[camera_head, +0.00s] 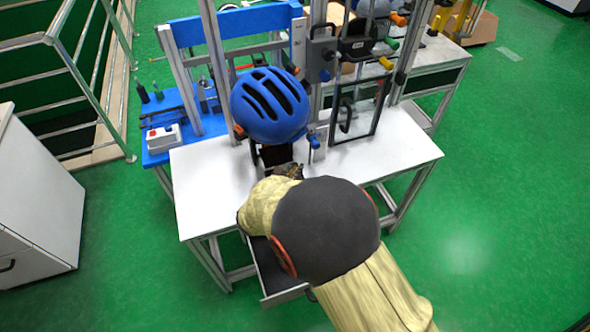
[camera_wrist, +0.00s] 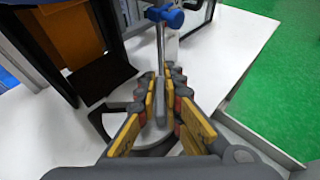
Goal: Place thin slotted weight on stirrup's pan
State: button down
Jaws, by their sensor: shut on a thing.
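My gripper (camera_wrist: 170,85) has its yellow and grey fingers closed on a thin grey piece, seen nearly edge-on, which I take to be the thin slotted weight (camera_wrist: 171,96). The fingers hide most of it, and its slot cannot be made out. In the head view my gripper (camera_head: 289,171) is over the white bench, below the blue helmet, mostly hidden by my arm. A dark flat plate (camera_wrist: 101,77) between dark uprights, to the left of the fingers in the wrist view, looks like the stirrup's pan. I see no contact between it and the weight.
The blue helmet (camera_head: 269,105) hangs above the white bench (camera_head: 205,178). The bench's right side is mostly clear.

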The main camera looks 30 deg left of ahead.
dwell(0.3)
jog(key=c, duration=1.9)
grip_release()
jog(key=shift+r, duration=0.1)
jog(key=shift+s+r, duration=0.2)
jog(key=shift+s, duration=0.1)
jog(key=p+v, duration=0.3)
jog(key=v, duration=0.8)
jog(key=shift+s+p, duration=0.15)
jog(key=shift+p, duration=0.25)
jog(key=shift+d, duration=0.1)
